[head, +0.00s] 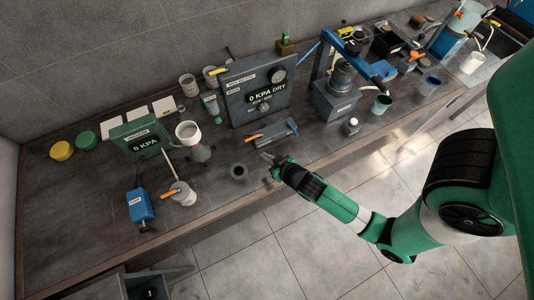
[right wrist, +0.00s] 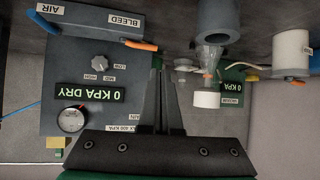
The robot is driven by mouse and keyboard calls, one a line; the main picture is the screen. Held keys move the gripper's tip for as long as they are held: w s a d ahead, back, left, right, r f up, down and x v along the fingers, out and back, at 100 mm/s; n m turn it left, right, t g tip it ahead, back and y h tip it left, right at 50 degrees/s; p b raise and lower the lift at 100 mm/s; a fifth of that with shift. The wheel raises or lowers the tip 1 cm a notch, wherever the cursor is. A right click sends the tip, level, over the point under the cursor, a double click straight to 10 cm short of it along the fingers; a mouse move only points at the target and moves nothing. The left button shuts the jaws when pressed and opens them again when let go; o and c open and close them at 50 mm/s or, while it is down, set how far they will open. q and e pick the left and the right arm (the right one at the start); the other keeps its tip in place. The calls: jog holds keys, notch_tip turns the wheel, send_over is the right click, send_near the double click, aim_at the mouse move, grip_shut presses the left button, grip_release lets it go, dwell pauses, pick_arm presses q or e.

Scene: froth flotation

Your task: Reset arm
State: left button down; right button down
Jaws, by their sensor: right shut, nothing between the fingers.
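My right arm reaches in from the right in the head view, and its gripper (head: 270,164) is over the front edge of the dark bench (head: 100,228). The fingers are closed with nothing between them. In the right wrist view the closed fingers (right wrist: 165,85) extend up the middle from the dark gripper body. My left gripper is not in view.
A grey press panel reading 0 KPA DRY (head: 256,92) stands behind the gripper, with a small orange-handled block (head: 270,133) before it. A green vacuum box (head: 140,138), blue pump (head: 140,206) and white containers are left. A blue-framed machine (head: 334,99) is right. Tiled floor (head: 300,235) in front is clear.

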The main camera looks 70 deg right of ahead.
jog(key=shift+s+a+r, duration=0.2)
